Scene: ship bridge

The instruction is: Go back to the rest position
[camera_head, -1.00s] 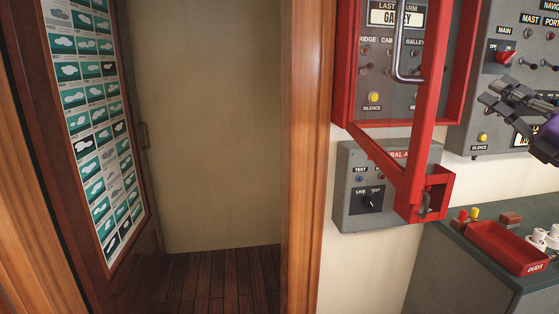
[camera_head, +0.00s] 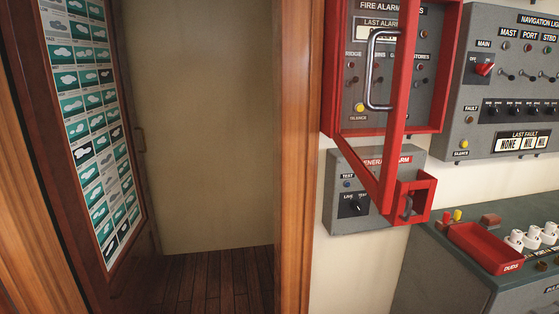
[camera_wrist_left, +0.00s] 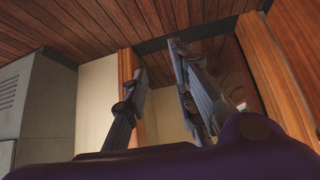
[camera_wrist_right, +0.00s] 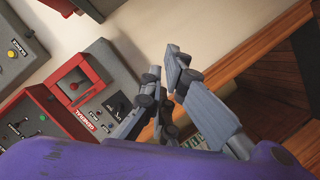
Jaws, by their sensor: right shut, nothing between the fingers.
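Neither gripper shows in the head view now. In the left wrist view my left gripper (camera_wrist_left: 157,62) is open, with a clear gap between its fingers and nothing held; wooden planks and trim lie behind it. In the right wrist view my right gripper (camera_wrist_right: 163,62) is shut and empty, its fingertips close together in front of a pale wall. It is apart from the grey general alarm box, which lies to its left in that view.
The fire alarm panel (camera_head: 353,82) has its red-framed cover (camera_head: 403,60) swung out, above the general alarm box (camera_head: 341,215). A navigation light panel (camera_head: 470,112) hangs to the right. A green-topped console (camera_head: 437,243) bears a red tray (camera_head: 478,252). A wooden door frame (camera_head: 295,160) stands left.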

